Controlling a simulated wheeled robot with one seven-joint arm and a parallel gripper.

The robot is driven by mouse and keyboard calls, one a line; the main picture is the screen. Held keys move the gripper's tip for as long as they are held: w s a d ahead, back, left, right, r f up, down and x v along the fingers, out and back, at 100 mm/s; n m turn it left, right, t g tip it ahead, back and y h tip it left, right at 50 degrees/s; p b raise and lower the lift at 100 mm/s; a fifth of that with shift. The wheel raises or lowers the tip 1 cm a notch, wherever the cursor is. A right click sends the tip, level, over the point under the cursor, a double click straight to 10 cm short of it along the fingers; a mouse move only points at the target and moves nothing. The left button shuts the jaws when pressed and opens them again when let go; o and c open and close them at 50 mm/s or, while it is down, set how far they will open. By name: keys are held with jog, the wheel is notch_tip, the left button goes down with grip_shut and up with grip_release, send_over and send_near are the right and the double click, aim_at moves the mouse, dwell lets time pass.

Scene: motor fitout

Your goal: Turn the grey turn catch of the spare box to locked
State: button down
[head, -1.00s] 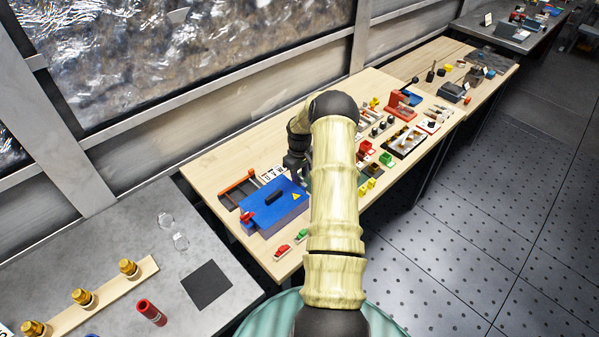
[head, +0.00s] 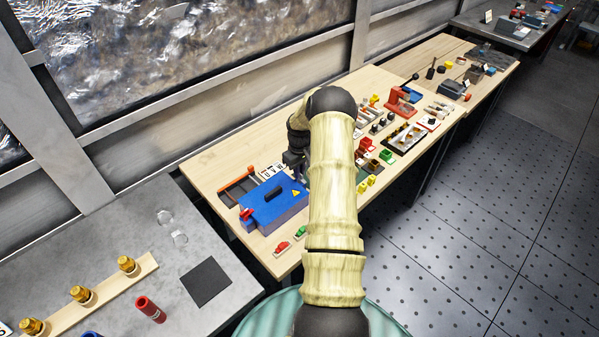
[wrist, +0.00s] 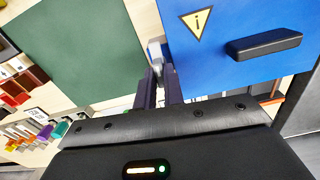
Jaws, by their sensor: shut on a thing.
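The spare box is a blue box (head: 262,215) with a black handle and a yellow warning triangle, on the wooden bench in the head view. Its lid (wrist: 225,65) fills the upper right of the wrist view. The grey turn catch (wrist: 156,48) sits at the lid's left edge there. My gripper (wrist: 160,75) is shut on the catch, with its two dark fingers close together at it. The catch's far end shows beyond the fingertips; I cannot tell its exact turn.
A dark green panel (wrist: 75,50) lies left of the box in the wrist view. Small red and green parts (head: 283,247) lie in front. Several fittings crowd the bench to the right.

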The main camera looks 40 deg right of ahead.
jog(key=m+b, duration=0.3)
jog(key=m, duration=0.1)
jog(key=shift+w+f+m+b, duration=0.1)
jog(key=shift+m+b, duration=0.2)
jog(key=shift+b, duration=0.05)
jog(key=m+b, duration=0.2)
jog(key=m, duration=0.1)
jog(key=shift+m, duration=0.3)
jog(key=m+b, duration=0.1)
jog(key=m, duration=0.3)
jog(key=shift+m, duration=0.3)
jog(key=shift+r+m+b, duration=0.15)
jog(key=shift+m+b, duration=0.1)
jog(key=shift+m, duration=0.8)
jog(key=shift+r+m+b, duration=0.1)
jog(key=shift+m+b, duration=0.15)
jog(key=shift+m, duration=0.8)
jog(key=c, duration=1.5)
grip_release()
jog(key=shift+f, duration=0.1)
notch_tip(320, 180, up, 18)
jog(key=b, duration=0.2)
jog(key=shift+f+b, duration=0.25)
jog(key=shift+b, duration=0.15)
